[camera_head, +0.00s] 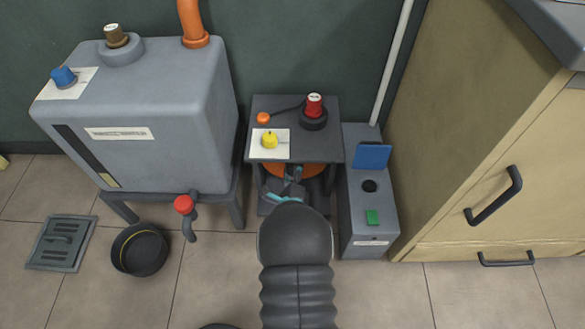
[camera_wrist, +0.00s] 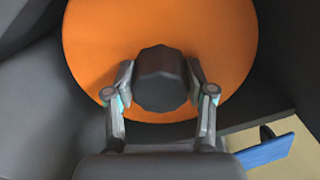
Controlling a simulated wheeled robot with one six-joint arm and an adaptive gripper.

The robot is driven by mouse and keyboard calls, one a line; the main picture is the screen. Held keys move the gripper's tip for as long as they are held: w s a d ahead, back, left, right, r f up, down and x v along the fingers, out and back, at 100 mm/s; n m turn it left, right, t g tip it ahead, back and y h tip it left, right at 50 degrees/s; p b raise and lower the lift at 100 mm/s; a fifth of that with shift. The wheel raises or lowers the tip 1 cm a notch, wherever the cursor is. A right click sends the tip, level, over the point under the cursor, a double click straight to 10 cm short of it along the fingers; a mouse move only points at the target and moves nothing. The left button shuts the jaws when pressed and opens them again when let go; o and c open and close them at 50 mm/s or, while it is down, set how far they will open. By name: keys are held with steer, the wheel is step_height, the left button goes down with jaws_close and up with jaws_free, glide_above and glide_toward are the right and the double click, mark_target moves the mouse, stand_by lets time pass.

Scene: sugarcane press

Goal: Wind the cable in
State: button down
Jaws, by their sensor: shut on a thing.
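An orange disc (camera_wrist: 215,45), which looks like the cable reel, fills much of the wrist view. A dark faceted knob (camera_wrist: 160,80) stands out from its face. My gripper (camera_wrist: 162,85) has one finger on each side of the knob and is shut on it. In the head view the orange disc (camera_head: 312,171) shows only in part under the dark grey stand (camera_head: 318,151), and my gripper (camera_head: 292,180) is in front of it. My arm hides the lower part there. I cannot make out the cable itself.
On the stand are a red knob (camera_head: 314,106), an orange button (camera_head: 263,118) and a yellow knob (camera_head: 270,140). A grey box with a blue flap (camera_head: 373,156) stands close on the right. A grey tank (camera_head: 150,120) is on the left, with a black bowl (camera_head: 139,250) below.

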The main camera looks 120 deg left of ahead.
steer(key=m, duration=0.4)
steer(key=shift+w+a+m, duration=0.1)
steer(key=shift+w+m, duration=0.05)
steer(key=shift+m, duration=0.15)
stand_by(0.5)
steer(key=shift+c, duration=1.9)
jaws_free()
steer(key=v, duration=1.2)
